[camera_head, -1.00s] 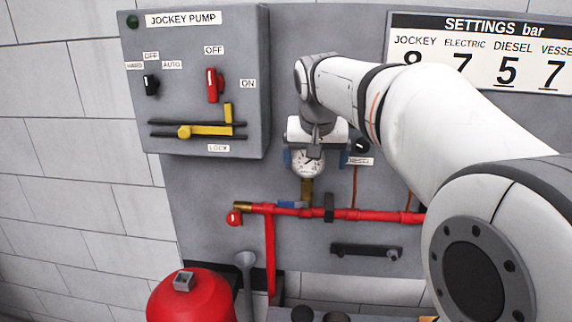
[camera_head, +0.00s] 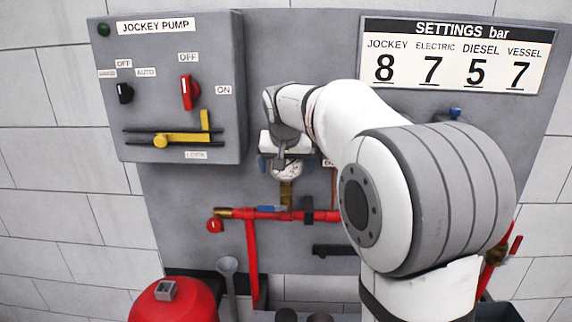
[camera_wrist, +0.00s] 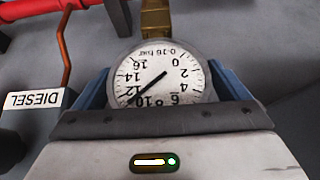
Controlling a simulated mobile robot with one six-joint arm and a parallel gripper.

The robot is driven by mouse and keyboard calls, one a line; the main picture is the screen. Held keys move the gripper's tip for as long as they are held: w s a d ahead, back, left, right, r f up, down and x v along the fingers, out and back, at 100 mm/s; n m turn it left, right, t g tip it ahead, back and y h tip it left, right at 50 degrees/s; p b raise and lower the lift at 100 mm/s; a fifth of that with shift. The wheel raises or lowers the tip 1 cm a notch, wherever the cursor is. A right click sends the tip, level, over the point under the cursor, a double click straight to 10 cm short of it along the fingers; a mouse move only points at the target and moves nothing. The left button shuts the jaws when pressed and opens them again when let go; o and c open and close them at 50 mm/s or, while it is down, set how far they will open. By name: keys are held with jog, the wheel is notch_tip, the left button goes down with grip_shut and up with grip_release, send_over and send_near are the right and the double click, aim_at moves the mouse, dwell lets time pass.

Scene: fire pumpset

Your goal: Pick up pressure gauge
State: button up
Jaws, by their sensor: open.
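The pressure gauge (camera_head: 288,173) is a round white dial on a brass stem, mounted upright above the red pipe on the grey panel. In the wrist view the gauge (camera_wrist: 165,72) is upside down and marked 0-16 bar; its edge toward my gripper body is cut off. My gripper (camera_head: 286,165) is at the gauge, with my arm hiding part of the area. Its blue fingers stand open on either side of the dial in the wrist view (camera_wrist: 160,80). Whether a finger touches the dial cannot be told.
The red pipe (camera_head: 275,216) with a blue-handled valve (camera_head: 268,208) runs just below. The jockey pump box (camera_head: 165,88) juts out on the left. A DIESEL label (camera_wrist: 33,100) and copper tube (camera_wrist: 63,48) lie beside the gripper. A red tank (camera_head: 172,303) stands below left.

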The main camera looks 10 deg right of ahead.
jog(key=shift+r, duration=0.1)
jog(key=c, duration=1.2)
